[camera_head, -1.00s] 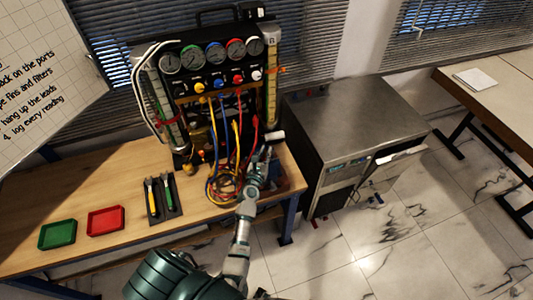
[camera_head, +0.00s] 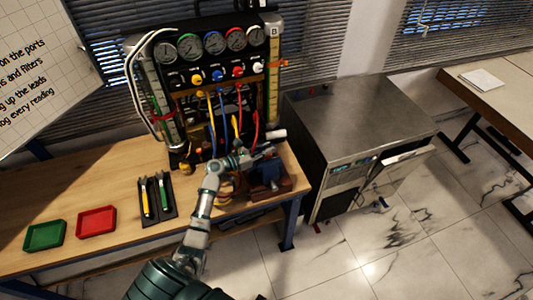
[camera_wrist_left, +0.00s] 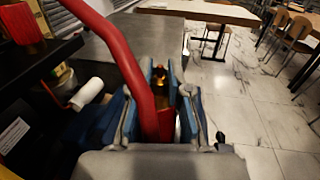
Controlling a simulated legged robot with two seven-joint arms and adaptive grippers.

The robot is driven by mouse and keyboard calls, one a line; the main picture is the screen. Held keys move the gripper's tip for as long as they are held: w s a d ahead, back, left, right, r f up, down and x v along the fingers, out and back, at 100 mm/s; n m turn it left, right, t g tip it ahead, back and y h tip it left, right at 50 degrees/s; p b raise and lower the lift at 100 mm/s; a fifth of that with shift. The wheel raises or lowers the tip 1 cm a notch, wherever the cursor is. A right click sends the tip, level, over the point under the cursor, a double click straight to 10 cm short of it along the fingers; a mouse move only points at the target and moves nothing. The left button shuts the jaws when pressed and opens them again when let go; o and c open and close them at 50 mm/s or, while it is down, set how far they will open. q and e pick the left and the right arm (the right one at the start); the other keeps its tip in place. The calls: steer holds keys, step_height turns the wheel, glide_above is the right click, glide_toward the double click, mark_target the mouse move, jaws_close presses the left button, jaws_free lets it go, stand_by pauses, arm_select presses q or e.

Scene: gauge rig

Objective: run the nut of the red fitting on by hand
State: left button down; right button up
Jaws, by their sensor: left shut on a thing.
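The gauge rig (camera_head: 218,75) stands on the bench, with coloured knobs and hanging yellow, blue and red hoses. The red hose (camera_head: 257,124) hangs at the right of these. In the left wrist view the red hose (camera_wrist_left: 125,55) comes down from upper left and passes between the fingers of my left gripper (camera_wrist_left: 160,110). The gripper is shut on it. A small brass piece (camera_wrist_left: 158,75) shows just beyond the fingertips; its nut and thread are too small to make out. In the head view my left gripper (camera_head: 262,153) is low in front of the rig's right side. My right gripper is not in view.
A white cylinder (camera_head: 275,135) sticks out close to the gripper. A blue and brown object (camera_head: 268,172) stands on the bench below. Green (camera_head: 45,235) and red (camera_head: 97,221) trays and a dark tool holder (camera_head: 158,198) lie left. A metal cabinet (camera_head: 360,115) stands right.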

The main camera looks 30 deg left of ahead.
arm_select(q)
steer(key=shift+f+m+g+h+b, duration=0.2)
steer(key=shift+m+g+h+b, duration=1)
steer(key=shift+m+g+h, duration=0.7)
steer(key=shift+h, duration=0.4)
steer(key=shift+s+f, duration=0.1)
steer(key=shift+f, duration=0.05)
steer(key=c, duration=1.1)
jaws_free()
steer(key=shift+a, duration=0.15)
steer(key=v, duration=1.1)
steer(key=shift+a, duration=0.35)
